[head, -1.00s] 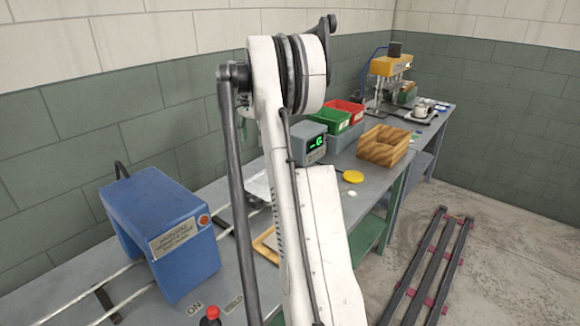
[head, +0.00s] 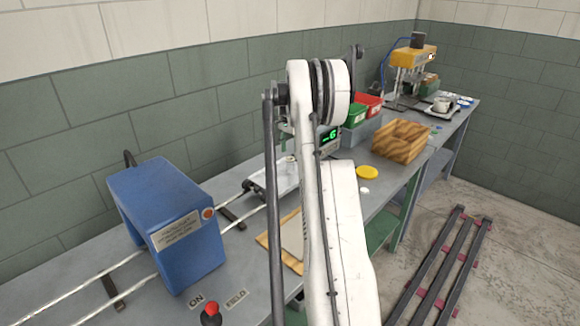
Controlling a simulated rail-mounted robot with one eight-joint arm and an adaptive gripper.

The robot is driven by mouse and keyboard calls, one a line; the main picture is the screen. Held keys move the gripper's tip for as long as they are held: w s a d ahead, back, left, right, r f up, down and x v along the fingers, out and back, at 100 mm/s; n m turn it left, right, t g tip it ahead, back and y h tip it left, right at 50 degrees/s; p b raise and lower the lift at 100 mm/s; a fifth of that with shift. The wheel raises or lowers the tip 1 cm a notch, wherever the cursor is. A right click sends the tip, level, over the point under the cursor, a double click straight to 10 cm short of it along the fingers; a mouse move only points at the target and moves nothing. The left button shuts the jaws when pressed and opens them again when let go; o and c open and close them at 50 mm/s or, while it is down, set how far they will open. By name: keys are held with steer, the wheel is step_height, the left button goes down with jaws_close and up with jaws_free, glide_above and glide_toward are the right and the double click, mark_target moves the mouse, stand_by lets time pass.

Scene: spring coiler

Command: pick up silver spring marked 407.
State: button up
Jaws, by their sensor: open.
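I cannot make out a silver spring marked 407 in the head view. My white arm stands upright across the middle of the picture and hides part of the bench behind it. My gripper is not in view. A silver tray-like thing (head: 284,176) lies on the bench just left of my arm; I cannot tell what is on it.
A blue machine (head: 168,222) straddles rails on the grey bench at left, near a red-topped control (head: 211,312). Behind my arm are a green-lit display (head: 328,137), bins (head: 357,117), a wooden box (head: 401,141) and a yellow disc (head: 367,172). Dark floor rails (head: 440,268) lie at right.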

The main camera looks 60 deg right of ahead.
mark_target(290, 159)
steer(key=shift+w+d+f+p, duration=0.15)
steer(key=shift+f+p, duration=0.15)
steer(key=shift+f, duration=2.35)
steer(key=c, duration=1.2)
steer(key=shift+c, duration=0.2)
steer(key=shift+r, duration=0.15)
jaws_close()
